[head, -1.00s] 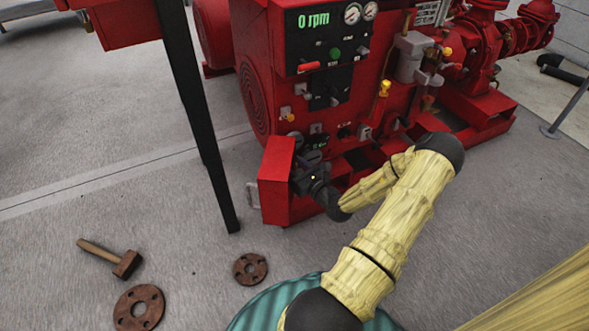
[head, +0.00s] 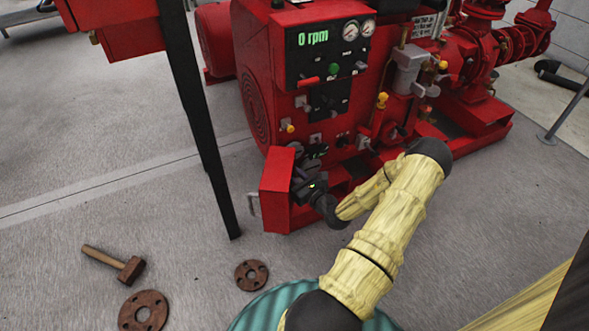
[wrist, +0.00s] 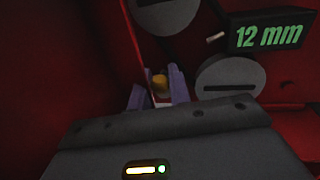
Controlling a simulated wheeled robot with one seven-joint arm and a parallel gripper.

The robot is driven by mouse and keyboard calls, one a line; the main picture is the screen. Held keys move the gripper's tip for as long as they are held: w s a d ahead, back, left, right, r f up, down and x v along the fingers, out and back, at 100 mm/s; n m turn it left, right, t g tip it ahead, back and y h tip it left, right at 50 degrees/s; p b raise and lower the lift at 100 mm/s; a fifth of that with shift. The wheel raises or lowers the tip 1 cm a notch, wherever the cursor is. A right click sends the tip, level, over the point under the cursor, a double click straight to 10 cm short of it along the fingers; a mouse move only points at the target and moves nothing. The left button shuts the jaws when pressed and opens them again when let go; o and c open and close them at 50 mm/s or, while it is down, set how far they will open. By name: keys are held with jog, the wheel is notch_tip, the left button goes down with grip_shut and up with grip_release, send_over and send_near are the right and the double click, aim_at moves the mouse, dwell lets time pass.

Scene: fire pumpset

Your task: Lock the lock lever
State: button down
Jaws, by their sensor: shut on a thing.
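In the wrist view, the two purplish fingertips of my gripper (wrist: 159,92) are closed around a small part with a yellow tip (wrist: 160,80), which I take to be the lock lever. Its lower part is hidden by the fingers and the dark gripper body. In the head view, my gripper (head: 304,172) is at the low front of the red pumpset (head: 262,70), beside a red panel (head: 276,186). The lever cannot be made out in the head view, as the gripper covers that spot.
In the wrist view, a "12 mm" display (wrist: 268,37) and a grey slotted disc (wrist: 230,76) sit close right of the fingers. Red walls surround them. A black post (head: 195,110) stands left. A hammer (head: 115,263) and rusty flanges (head: 251,274) lie on the floor.

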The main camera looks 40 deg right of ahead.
jog(key=shift+a+r+n+p, duration=0.1)
jog(key=shift+r+n+p, duration=0.2)
jog(key=shift+p, duration=0.55)
jog(key=shift+a+n+p, duration=0.1)
jog(key=shift+n+p, duration=0.3)
jog(key=shift+p, duration=0.5)
jog(key=shift+f, duration=0.15)
jog(key=shift+a+f+p, duration=0.1)
jog(key=shift+f+p, duration=0.1)
jog(key=shift+p, duration=0.1)
jog(key=c, duration=1.3)
grip_release()
jog(key=shift+c, duration=0.2)
jog(key=shift+r, duration=0.1)
